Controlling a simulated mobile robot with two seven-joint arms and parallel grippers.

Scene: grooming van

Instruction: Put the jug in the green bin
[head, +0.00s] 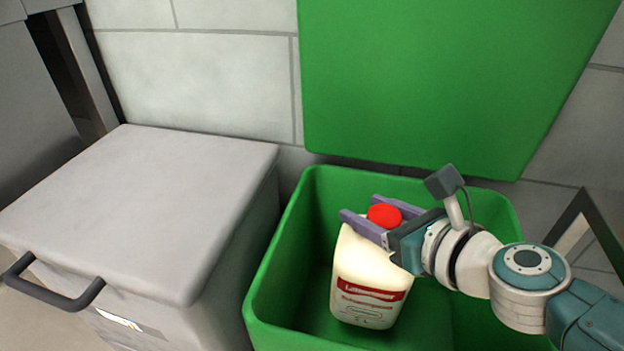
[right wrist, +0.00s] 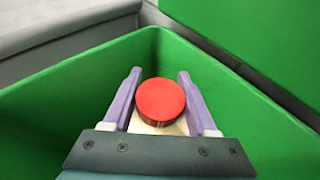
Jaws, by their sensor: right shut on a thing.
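The jug (head: 366,281) is cream with a red cap and a red label, and it hangs slightly tilted inside the opening of the green bin (head: 265,290). My right gripper (head: 360,213) is shut on the jug near its top, with its purple fingers on either side below the red cap. In the right wrist view the red cap (right wrist: 161,99) sits between the two fingers, with the bin's green walls around it. I cannot tell whether the jug's base touches the bin floor. My left gripper is not in view.
The bin's green lid (head: 450,80) stands open against the tiled wall. A closed grey box (head: 150,200) with a dark handle (head: 50,290) stands just left of the bin. There is free room inside the bin around the jug.

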